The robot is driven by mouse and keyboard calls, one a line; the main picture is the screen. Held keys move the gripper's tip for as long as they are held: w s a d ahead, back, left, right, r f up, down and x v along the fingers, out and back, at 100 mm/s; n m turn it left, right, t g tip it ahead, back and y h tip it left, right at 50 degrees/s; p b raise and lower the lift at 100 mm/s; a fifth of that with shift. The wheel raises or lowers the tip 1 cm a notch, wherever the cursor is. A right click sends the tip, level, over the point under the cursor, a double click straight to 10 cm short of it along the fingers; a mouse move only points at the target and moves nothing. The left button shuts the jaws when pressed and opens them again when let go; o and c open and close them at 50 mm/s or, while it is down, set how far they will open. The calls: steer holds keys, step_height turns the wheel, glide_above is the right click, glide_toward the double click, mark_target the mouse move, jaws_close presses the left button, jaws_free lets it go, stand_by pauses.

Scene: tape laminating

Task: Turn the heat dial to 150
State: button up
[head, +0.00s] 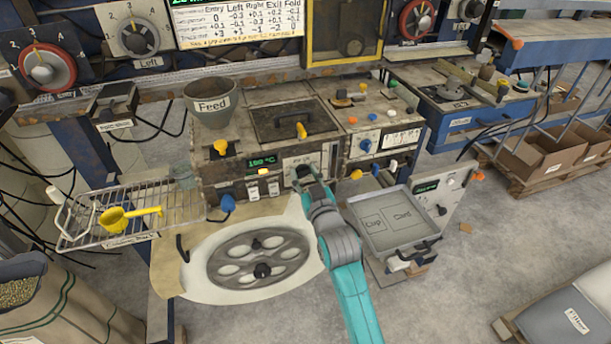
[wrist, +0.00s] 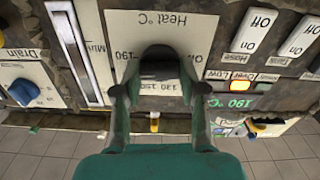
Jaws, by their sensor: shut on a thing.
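The heat dial (wrist: 159,62) is a dark knob on a white plate (wrist: 205,30) marked "Heat °C", in the wrist view. My gripper (wrist: 158,92) is shut on it, one finger on each side. The knob hides its own pointer and part of the scale, so I cannot tell its exact setting. A green display (wrist: 239,102) beside the plate reads what looks like 190 °C. In the head view my gripper (head: 303,174) reaches the machine's front at the plate (head: 316,158), and the display (head: 261,162) glows green left of it.
White on/off switches (wrist: 252,30) and a lit orange lamp (wrist: 238,86) sit right of the dial in the wrist view. A metal slider (wrist: 72,45) and a blue drain knob (wrist: 24,91) are left. In the head view, a metal tray (head: 391,222) stands right of my arm.

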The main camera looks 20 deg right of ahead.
steer(key=n, duration=0.6)
steer(key=shift+a+n, duration=0.15)
steer(key=shift+n, duration=0.15)
steer(key=n, duration=0.6)
steer(key=shift+a+f, duration=0.1)
steer(key=shift+f, duration=0.05)
steer(key=o, duration=1.1)
steer(key=s, duration=1.2)
